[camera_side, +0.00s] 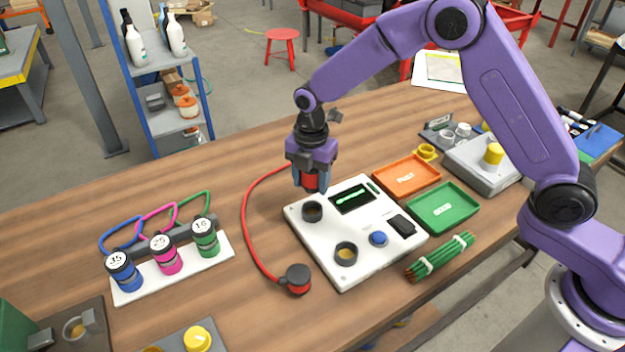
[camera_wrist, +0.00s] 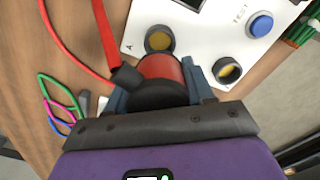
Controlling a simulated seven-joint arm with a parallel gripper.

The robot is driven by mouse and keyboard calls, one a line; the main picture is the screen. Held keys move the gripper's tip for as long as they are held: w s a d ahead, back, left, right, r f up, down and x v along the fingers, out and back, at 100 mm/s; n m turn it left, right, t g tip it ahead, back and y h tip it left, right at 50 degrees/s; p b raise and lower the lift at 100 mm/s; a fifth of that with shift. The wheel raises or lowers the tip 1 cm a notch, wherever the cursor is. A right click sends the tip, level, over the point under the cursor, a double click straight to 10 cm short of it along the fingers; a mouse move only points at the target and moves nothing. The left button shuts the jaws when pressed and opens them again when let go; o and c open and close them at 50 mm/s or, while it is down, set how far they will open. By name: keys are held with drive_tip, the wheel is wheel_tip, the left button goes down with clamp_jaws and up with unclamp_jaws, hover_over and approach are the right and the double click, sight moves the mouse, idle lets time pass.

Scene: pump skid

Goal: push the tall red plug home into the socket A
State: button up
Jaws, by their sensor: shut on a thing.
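My gripper (camera_side: 311,183) is shut on the tall red plug (camera_side: 311,179), holding it above the back-left part of the white panel (camera_side: 326,232). In the wrist view the plug (camera_wrist: 162,70) shows its red body and dark end between the fingers (camera_wrist: 158,88). Socket A (camera_side: 312,211), a dark ring, is just below the plug in the side view. It also shows in the wrist view (camera_wrist: 159,39), beside the letter A, its yellowish inside partly open to view. The plug appears apart from it. A second socket (camera_side: 346,253) sits nearer the front and is empty.
A red cable (camera_side: 245,215) runs from the held plug to a dark-and-red plug (camera_side: 295,279) lying on the table. The panel carries a blue button (camera_side: 378,239) and a display. A rack of numbered plugs (camera_side: 165,253), an orange tray (camera_side: 405,175) and a green tray (camera_side: 443,207) stand around.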

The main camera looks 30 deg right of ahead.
hover_over(312, 201)
drive_tip(key=s+a, duration=0.1)
drive_tip(key=s, duration=0.1)
drive_tip(key=shift+a+f, duration=0.15)
drive_tip(key=shift+f, duration=2.05)
drive_tip(key=shift+f, duration=1.05)
drive_tip(key=o, duration=1.2)
drive_tip(key=shift+o, duration=0.2)
wheel_tip(312, 201, up, 16)
drive_tip(key=shift+r, duration=0.7)
